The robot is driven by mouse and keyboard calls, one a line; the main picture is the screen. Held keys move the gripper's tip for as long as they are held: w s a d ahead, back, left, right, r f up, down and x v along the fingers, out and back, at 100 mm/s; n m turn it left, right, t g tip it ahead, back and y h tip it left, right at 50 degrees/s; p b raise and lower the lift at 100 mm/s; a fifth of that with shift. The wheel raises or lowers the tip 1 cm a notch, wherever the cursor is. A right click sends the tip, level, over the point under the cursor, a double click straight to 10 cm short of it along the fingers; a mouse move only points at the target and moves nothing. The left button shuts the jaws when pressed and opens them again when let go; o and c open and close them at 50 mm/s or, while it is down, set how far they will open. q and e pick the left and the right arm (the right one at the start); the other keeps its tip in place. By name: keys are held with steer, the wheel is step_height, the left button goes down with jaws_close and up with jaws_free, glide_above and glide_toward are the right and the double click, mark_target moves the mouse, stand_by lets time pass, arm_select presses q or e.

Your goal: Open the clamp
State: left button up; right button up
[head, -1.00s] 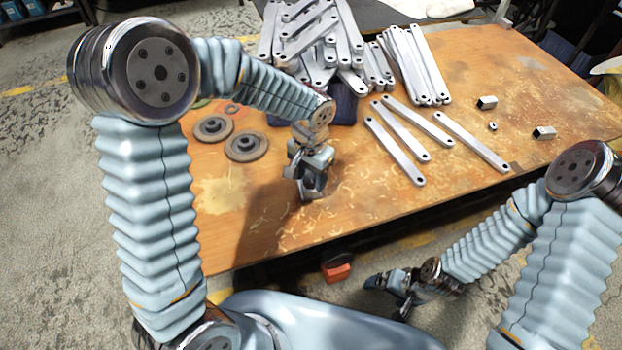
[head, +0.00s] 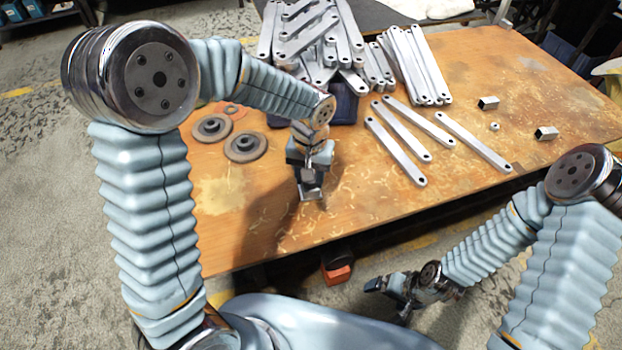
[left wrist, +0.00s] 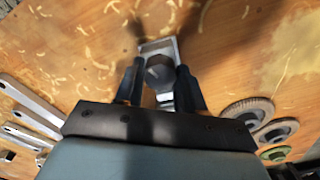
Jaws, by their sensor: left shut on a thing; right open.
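The clamp (left wrist: 166,50), a grey metal piece with a frame-like end, sits between the two dark fingers of my left gripper (left wrist: 160,82) in the left wrist view. The left gripper is shut on it. In the head view the clamp (head: 311,194) shows below the left gripper (head: 311,172), over the table's near left part. Much of it is hidden by the fingers, and I cannot tell whether its jaws are apart. My right gripper (head: 389,292) is open and empty, low in front of the table's near edge.
The wooden table (head: 360,205) carries several long metal brackets (head: 397,152) and a bracket pile (head: 318,45) at the back. Grey discs (head: 246,146) lie left of the left gripper. Small metal blocks (head: 488,103) lie at right. The table's near middle is clear.

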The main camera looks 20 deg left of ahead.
arm_select(q)
steer(key=n, duration=0.4)
steer(key=shift+n, duration=0.4)
steer(key=n, duration=0.2)
steer(key=shift+n, duration=0.3)
steer(key=n+p, duration=0.1)
steer(key=n, duration=0.3)
steer(key=shift+r, duration=0.15)
steer(key=shift+n, duration=1.1)
steer(key=o, duration=0.9)
steer(key=shift+o, duration=0.2)
